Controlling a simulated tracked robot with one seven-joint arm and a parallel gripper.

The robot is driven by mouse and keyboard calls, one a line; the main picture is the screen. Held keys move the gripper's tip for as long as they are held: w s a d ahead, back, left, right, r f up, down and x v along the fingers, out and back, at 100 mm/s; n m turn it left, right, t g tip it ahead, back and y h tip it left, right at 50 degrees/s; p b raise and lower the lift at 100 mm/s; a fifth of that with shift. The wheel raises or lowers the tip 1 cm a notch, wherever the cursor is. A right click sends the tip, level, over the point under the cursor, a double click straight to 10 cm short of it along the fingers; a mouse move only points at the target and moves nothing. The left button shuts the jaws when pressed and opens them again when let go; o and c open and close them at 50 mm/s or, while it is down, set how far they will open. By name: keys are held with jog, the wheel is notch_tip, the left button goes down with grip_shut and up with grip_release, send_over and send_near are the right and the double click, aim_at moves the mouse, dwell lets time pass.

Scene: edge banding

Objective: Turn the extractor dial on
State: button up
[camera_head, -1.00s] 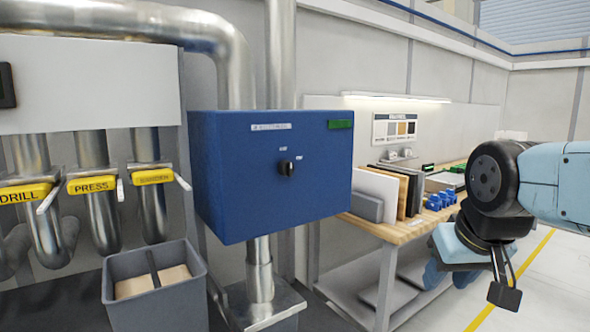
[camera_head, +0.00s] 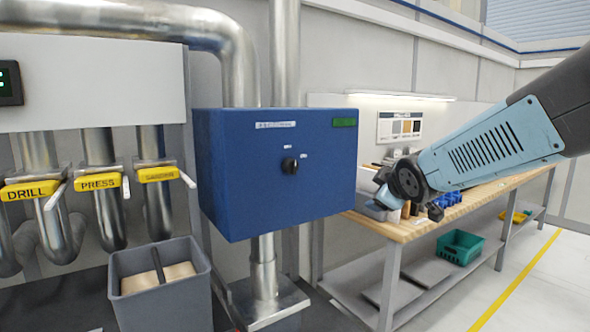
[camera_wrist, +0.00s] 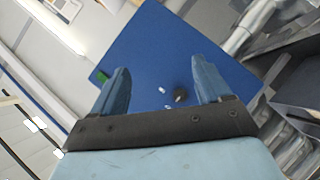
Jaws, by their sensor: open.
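The extractor dial (camera_head: 290,165) is a small black knob on the front of a blue box (camera_head: 240,195). Small white marks sit above it and at its upper right. In the wrist view the dial (camera_wrist: 180,95) shows between my open fingers, nearer the right one, against the blue box face (camera_wrist: 155,50). My gripper (camera_wrist: 160,85) is open and empty, apart from the dial. In the head view my arm reaches in from the right, and the gripper (camera_head: 380,195) is at the right of the box, partly hidden by its own wrist.
A wooden bench (camera_head: 410,228) with blue parts (camera_head: 445,200) stands behind my arm. A green crate (camera_head: 460,246) is on its lower shelf. Yellow-labelled duct gates (camera_head: 98,182) and a grey bin (camera_head: 162,290) are left of the box. The space before the box is clear.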

jog(key=w+a+n+t+y, duration=0.2)
jog(key=w+a+n, duration=0.3)
jog(key=w, duration=0.1)
jog(key=n+y, duration=0.7)
jog(key=n, duration=0.1)
send_near(296, 168)
jog(key=x, duration=1.1)
jog(key=shift+f, duration=0.1)
jog(key=c, duration=1)
